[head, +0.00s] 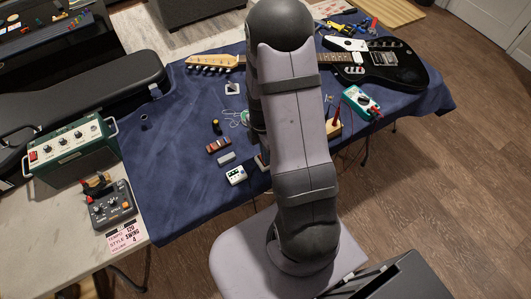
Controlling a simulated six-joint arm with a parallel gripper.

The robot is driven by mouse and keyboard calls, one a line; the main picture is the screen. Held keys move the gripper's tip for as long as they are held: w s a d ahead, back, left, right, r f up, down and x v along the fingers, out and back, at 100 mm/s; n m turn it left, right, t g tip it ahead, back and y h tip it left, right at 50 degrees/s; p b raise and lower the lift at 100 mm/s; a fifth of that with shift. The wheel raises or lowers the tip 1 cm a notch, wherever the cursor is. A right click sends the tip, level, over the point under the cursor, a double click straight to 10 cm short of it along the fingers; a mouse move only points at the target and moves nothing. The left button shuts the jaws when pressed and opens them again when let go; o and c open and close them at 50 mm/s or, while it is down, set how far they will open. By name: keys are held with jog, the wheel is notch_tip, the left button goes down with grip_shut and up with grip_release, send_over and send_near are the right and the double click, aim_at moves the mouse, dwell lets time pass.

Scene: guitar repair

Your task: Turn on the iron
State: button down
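My gripper is not in view; my own arm stands up the middle of the head view and covers part of the blue-covered table (190,205). I cannot clearly make out a soldering iron. A small white box (236,175) with a dark display and small controls lies near the table's front edge, left of my arm. Whether it belongs to the iron, and whether it is on, I cannot tell. A red upright piece in a wooden block (334,127) stands just right of my arm, partly hidden by it. What lies behind the arm is hidden.
A black electric guitar (380,66) lies at the back right, its neck passing behind my arm. A green multimeter (361,102) lies right of my arm. Small parts, including a brown block (218,145), lie left. A green amplifier (72,150) stands far left. The cloth's left part is mostly clear.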

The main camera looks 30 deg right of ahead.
jog(key=shift+s+a+f, duration=0.1)
jog(key=shift+s+f, duration=0.45)
jog(key=shift+w+r, duration=0.1)
jog(key=shift+w, duration=0.5)
jog(key=shift+r+p, duration=0.1)
jog(key=shift+p, duration=0.2)
jog(key=shift+w+r+p, duration=0.15)
jog(key=shift+r+p, duration=0.6)
jog(key=shift+p, duration=0.1)
jog(key=r+p, duration=0.3)
jog(key=shift+s+r, duration=0.3)
jog(key=shift+s, duration=0.05)
jog(key=shift+r, duration=0.25)
notch_tip(320, 180, up, 9)
jog(key=s+b, duration=0.1)
jog(key=shift+s, duration=0.2)
